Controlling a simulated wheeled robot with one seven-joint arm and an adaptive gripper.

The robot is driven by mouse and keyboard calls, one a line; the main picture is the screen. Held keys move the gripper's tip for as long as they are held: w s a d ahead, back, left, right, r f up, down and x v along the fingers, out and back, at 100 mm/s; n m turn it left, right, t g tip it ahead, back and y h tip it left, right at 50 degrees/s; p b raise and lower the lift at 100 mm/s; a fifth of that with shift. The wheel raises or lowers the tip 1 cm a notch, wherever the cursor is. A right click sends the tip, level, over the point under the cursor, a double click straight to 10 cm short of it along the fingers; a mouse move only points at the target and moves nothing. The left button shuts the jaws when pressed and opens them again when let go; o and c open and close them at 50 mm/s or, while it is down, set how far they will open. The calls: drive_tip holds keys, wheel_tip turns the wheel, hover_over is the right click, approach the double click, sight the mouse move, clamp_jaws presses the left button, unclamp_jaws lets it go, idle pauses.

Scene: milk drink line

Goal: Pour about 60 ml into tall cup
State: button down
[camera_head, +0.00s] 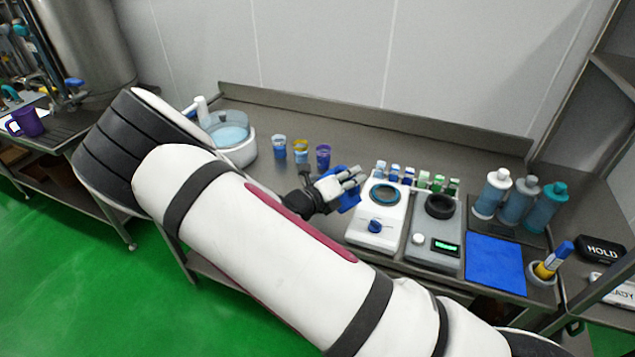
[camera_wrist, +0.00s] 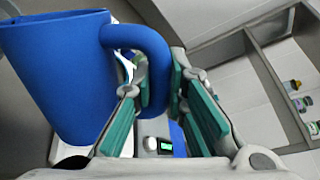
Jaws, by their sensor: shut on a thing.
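A blue jug (camera_wrist: 62,75) fills the left of the wrist view, with its thick handle (camera_wrist: 150,62) passing between my fingers. My gripper (camera_wrist: 158,88) is shut on that handle. In the head view my gripper (camera_head: 345,180) holds the jug (camera_head: 348,201) just left of the white device; the fingers hide much of it. Three small cups stand on the counter left of the gripper: a light blue one (camera_head: 279,148), a yellow-topped one (camera_head: 300,153) and a purple one (camera_head: 323,158). The jug's contents are hidden.
A white stirrer-like device (camera_head: 379,223) and a grey scale (camera_head: 436,240) with a lit display stand right of the gripper. Several small vials line their back. A round white bath (camera_head: 232,140) stands left. Bottles (camera_head: 517,201) and a blue mat (camera_head: 496,262) are farther right.

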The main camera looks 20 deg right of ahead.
sight(355, 193)
drive_tip(key=shift+w+a+r+n+b, duration=0.25)
drive_tip(key=shift+w+r+n+b, duration=0.15)
drive_tip(key=shift+r, duration=0.05)
idle(1.3)
drive_tip(key=s+f+m+p, duration=0.1)
drive_tip(key=s+d+f+m+p, duration=0.1)
drive_tip(key=f+p, duration=0.1)
drive_tip(key=shift+s+f+m+t, duration=0.15)
drive_tip(key=shift+s+m+t, duration=0.15)
drive_tip(key=shift+s+m, duration=0.1)
drive_tip(key=shift+d+f+m+p, duration=0.15)
drive_tip(key=shift+f+m+p, duration=0.15)
drive_tip(key=shift+m+p, duration=0.1)
drive_tip(key=shift+s+d+f+m+t+p, duration=0.25)
drive_tip(key=shift+s+m+t+p, duration=0.05)
drive_tip(key=shift+s+m+p, duration=0.3)
idle(1.2)
